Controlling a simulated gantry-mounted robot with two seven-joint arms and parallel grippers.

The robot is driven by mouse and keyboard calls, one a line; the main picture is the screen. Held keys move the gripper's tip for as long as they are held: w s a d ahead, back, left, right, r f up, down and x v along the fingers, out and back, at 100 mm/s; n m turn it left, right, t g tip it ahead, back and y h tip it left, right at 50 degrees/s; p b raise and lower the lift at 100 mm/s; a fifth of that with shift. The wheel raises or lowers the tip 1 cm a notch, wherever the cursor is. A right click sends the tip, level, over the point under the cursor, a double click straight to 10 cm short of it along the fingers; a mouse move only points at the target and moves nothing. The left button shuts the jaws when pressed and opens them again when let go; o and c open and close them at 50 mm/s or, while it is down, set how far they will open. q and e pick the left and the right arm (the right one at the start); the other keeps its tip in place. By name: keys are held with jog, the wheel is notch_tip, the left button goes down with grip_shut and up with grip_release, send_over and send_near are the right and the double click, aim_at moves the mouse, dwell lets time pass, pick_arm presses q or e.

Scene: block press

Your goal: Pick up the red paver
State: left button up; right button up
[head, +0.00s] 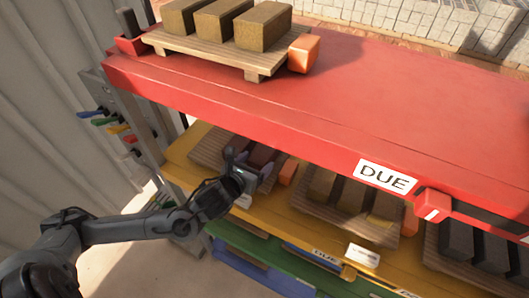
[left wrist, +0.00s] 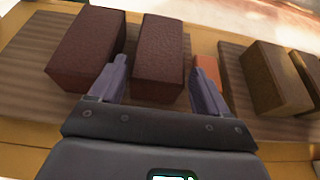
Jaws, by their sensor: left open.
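Dark red pavers stand on a wooden pallet (left wrist: 25,75) on the yellow shelf. In the left wrist view one red paver (left wrist: 158,62) is between the fingers of my left gripper (left wrist: 158,80), and another red paver (left wrist: 88,48) stands to its left. The gripper is open, with one finger on each side of the right-hand paver; I cannot tell whether they touch it. In the head view my left gripper (head: 247,168) reaches in under the red top shelf and partly hides the red pavers (head: 262,155). My right gripper is not in view.
The red top shelf (head: 380,110) overhangs the yellow shelf (head: 185,150). An orange block (left wrist: 208,66) is close by the right finger. Brown pavers (left wrist: 267,78) stand further right, dark grey ones (head: 492,250) beyond. Brown blocks (head: 262,27) stand on a pallet up top.

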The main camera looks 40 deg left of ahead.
aim_at(262, 156)
pick_arm(q)
jog(key=shift+w+a+p, duration=0.1)
jog(key=shift+w+p, duration=0.2)
jog(key=shift+w, duration=0.05)
jog(key=p+x, duration=0.1)
jog(key=x, duration=0.2)
jog(key=shift+a+p, duration=0.1)
jog(key=shift+p, duration=0.25)
jog(key=shift+w+a+f, duration=0.1)
jog(key=shift+w+f, duration=0.2)
jog(key=shift+w, duration=0.3)
jog(key=c, duration=1.4)
jog(key=shift+r, duration=0.15)
grip_shut()
